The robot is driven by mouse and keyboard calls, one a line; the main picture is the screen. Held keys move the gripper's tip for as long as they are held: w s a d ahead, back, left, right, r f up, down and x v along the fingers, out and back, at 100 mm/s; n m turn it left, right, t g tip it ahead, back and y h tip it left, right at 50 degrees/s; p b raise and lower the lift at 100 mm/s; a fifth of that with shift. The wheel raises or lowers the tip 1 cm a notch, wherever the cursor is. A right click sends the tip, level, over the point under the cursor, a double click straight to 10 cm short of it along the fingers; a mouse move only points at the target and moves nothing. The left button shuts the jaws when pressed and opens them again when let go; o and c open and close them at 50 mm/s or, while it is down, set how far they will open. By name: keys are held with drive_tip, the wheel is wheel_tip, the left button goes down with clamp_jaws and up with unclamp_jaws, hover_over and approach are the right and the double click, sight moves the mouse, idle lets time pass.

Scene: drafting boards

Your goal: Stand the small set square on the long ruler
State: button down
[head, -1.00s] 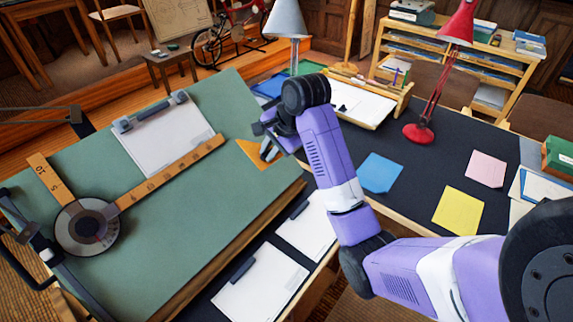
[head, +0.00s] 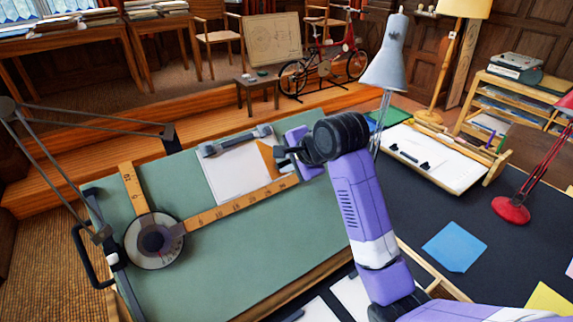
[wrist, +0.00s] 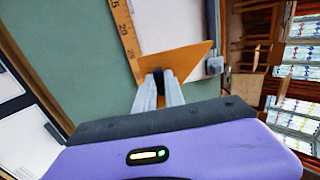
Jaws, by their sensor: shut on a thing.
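The small set square, an orange triangle, is held in my gripper (head: 281,157) above the green drafting board. It is partly hidden by my gripper in the head view (head: 267,152) and shows more fully in the wrist view (wrist: 190,57). The long ruler (head: 225,207) is a wooden strip with dark numbers, running from a round dial head toward my gripper. In the wrist view, the ruler (wrist: 122,30) passes just left of the set square, whose left corner meets its edge in the picture. I cannot tell whether they touch. My fingers (wrist: 161,78) are shut on the set square.
White paper under a grey clip (head: 235,142) lies beyond the ruler, beside my gripper. A shorter ruler arm (head: 131,186) rises from the dial head (head: 154,240). A grey lamp (head: 385,65) stands close behind my arm. The green board (head: 225,270) is clear in front of the ruler.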

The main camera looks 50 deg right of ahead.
drive_tip(key=shift+b+x, duration=2.8)
drive_tip(key=shift+x, duration=0.2)
drive_tip(key=shift+w+d+f, duration=0.1)
drive_tip(key=shift+w+f, duration=0.05)
drive_tip(key=shift+f, duration=0.05)
drive_tip(key=shift+x, duration=0.8)
drive_tip(key=shift+w+f, duration=0.2)
drive_tip(key=shift+s+f, duration=0.2)
drive_tip(key=shift+s, duration=0.05)
drive_tip(key=c, duration=1.3)
unclamp_jaws()
drive_tip(key=shift+c, duration=0.2)
drive_tip(key=v, duration=0.7)
drive_tip(key=shift+s+r, duration=0.25)
drive_tip(key=shift+s, duration=0.05)
